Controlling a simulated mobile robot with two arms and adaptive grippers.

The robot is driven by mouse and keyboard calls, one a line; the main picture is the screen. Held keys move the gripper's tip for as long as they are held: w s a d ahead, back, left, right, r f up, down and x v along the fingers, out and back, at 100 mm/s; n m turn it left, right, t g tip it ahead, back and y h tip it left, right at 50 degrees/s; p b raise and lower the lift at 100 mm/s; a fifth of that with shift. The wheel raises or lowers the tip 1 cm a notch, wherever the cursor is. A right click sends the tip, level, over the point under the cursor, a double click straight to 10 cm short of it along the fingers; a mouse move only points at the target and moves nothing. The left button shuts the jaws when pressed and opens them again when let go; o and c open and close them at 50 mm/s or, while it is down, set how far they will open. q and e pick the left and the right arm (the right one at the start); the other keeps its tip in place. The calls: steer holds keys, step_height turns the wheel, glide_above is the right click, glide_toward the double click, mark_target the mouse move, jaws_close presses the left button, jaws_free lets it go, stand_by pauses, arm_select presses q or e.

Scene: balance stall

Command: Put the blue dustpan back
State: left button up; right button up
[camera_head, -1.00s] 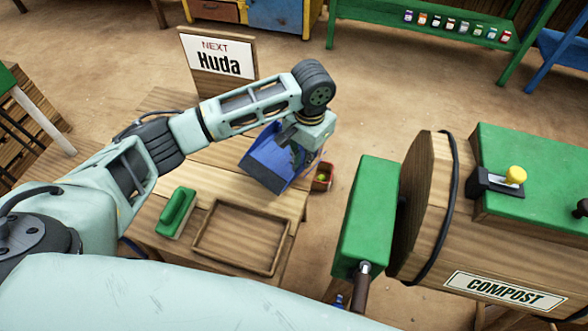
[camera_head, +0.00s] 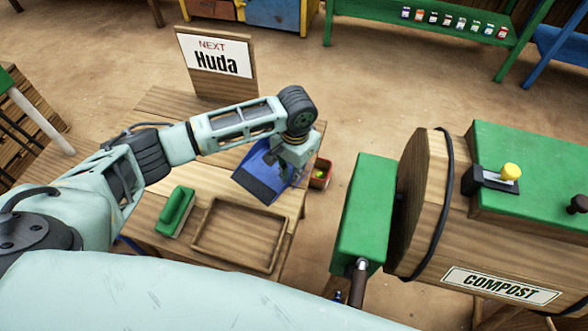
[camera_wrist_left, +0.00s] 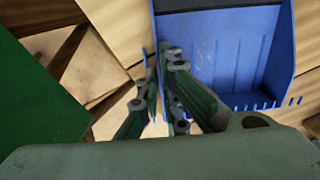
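The blue dustpan (camera_head: 256,176) is at the right part of the wooden table (camera_head: 160,240), its pan toward the front left; I cannot tell how high it is above the table. My left gripper (camera_head: 284,172) is at the dustpan's right side. In the left wrist view the gripper's fingers (camera_wrist_left: 160,68) are close together on either side of a thin blue edge of the dustpan (camera_wrist_left: 215,45), shut on it. The arm covers part of the dustpan's far side. My right gripper is not in view.
An empty wooden tray (camera_head: 200,247) lies at the table's front, with a green-handled block (camera_head: 176,212) left of it. A red box (camera_head: 322,174) is at the table's right edge. A sign (camera_head: 214,56) stands behind. The compost barrel (camera_head: 420,205) is at right.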

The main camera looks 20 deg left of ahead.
arm_select(q)
steer(key=o, duration=0.3)
steer(key=shift+o, duration=0.2)
steer(key=shift+r, duration=0.1)
step_height(320, 180, up, 12)
steer(key=shift+d, duration=0.15)
stand_by(0.6)
